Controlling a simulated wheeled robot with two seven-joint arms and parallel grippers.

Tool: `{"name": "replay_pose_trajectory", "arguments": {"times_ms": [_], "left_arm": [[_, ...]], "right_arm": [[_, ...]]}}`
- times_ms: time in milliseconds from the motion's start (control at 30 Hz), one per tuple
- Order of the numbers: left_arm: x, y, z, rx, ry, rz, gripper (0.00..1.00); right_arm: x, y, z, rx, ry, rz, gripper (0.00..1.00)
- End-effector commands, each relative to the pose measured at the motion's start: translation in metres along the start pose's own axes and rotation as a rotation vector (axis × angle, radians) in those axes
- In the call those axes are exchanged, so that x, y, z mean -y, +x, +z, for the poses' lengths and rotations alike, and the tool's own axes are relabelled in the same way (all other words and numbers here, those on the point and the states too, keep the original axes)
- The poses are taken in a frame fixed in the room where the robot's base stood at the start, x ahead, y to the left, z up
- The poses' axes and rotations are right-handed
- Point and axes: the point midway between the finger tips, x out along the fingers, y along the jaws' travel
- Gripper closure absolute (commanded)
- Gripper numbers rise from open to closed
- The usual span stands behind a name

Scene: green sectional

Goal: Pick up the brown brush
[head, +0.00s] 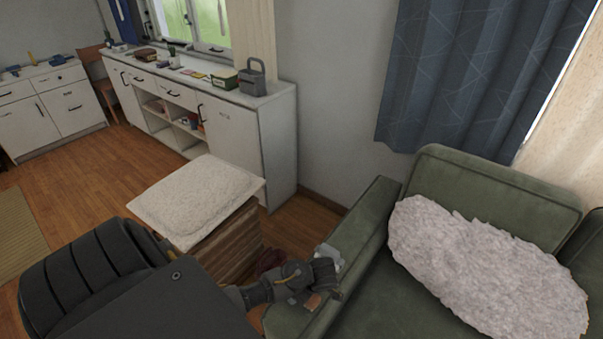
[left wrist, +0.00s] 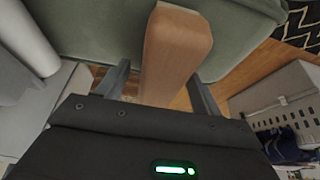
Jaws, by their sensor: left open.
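The brown brush (left wrist: 178,48) shows in the left wrist view as a smooth, wood-coloured block with a rounded end. It lies between the two fingers of my left gripper (left wrist: 160,78), with a gap visible on the right side. My left gripper is open. In the head view my left gripper (head: 322,280) is at the arm of the green sofa, and a small brown piece (head: 313,301), likely the brush, shows beside it. The rest of the brush is hidden by the gripper. My right gripper is not in view.
The green sofa (head: 470,172) with a fluffy grey cushion (head: 480,265) fills the right. A wooden stool with a white cushioned top (head: 195,195) stands close to my left arm. A white cabinet (head: 235,135) stands along the wall. Wood floor is open at the left.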

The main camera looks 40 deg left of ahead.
Motion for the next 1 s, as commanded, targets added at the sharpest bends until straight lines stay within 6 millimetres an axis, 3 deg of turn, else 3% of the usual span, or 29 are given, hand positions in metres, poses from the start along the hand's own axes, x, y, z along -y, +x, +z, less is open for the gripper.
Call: {"name": "replay_pose_trajectory", "arguments": {"times_ms": [167, 867, 1000], "left_arm": [[0.0, 0.012, 0.0, 0.0, 0.0, 0.0, 0.34], [0.0, 0.016, 0.002, 0.0, 0.0, 0.0, 0.34], [0.0, 0.016, 0.002, 0.0, 0.0, 0.0, 0.51]], "right_arm": [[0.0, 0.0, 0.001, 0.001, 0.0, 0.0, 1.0], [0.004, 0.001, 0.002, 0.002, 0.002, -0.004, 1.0], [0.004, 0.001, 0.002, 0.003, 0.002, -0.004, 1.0]]}}
